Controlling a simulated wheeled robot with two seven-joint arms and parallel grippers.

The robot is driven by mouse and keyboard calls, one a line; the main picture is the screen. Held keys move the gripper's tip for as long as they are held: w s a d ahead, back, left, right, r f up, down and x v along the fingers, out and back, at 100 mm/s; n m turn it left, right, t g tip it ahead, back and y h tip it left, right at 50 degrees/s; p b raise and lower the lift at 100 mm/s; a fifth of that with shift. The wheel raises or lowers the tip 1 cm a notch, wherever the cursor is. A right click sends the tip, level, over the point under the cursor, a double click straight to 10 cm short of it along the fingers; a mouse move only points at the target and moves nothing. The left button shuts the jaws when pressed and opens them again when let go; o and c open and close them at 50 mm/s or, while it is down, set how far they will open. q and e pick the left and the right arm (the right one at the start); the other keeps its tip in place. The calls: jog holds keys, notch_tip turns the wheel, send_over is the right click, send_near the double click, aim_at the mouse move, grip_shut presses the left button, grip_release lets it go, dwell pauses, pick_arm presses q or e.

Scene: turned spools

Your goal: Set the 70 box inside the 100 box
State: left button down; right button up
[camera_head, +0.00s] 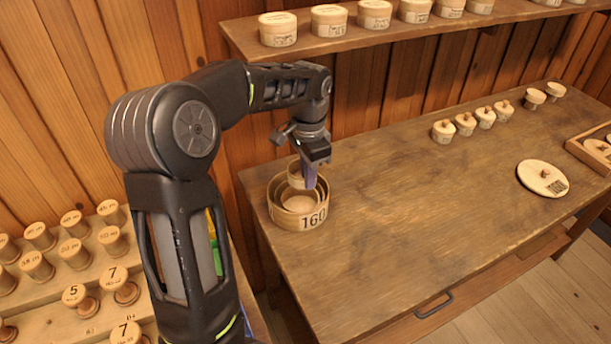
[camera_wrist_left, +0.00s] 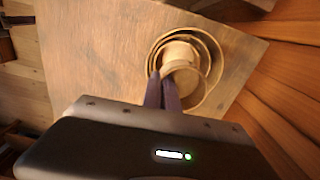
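A wide round wooden box marked 160 (camera_head: 313,219) stands on the bench near its left end, with at least one smaller open box (camera_head: 278,190) nested inside it. My left gripper (camera_head: 309,178) points down over this nest. Its fingers (camera_wrist_left: 163,92) are close together on the wall of a small pale round box (camera_head: 294,174), which also shows in the left wrist view (camera_wrist_left: 179,52). The small box is within the nest's outline, its upper part above the rims. No 70 or 100 mark is readable, and whether its base touches down is hidden. My right gripper is out of view.
A large lid (camera_head: 543,177) lies on the right of the bench, near a tray (camera_head: 590,150). A shelf (camera_head: 345,42) with round boxes runs above. Pegs stand at left. The bench middle is clear.

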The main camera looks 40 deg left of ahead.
pick_arm(q)
jog(key=shift+s+a+r, duration=0.1)
jog(key=shift+s+a, duration=0.1)
jog(key=shift+a, duration=0.1)
jog(key=shift+f+b, duration=1.2)
jog(key=shift+f, duration=0.3)
jog(key=shift+f, duration=0.2)
dwell(0.4)
jog(key=shift+f+b, duration=0.65)
jog(key=shift+f, duration=0.25)
jog(key=shift+f, duration=0.15)
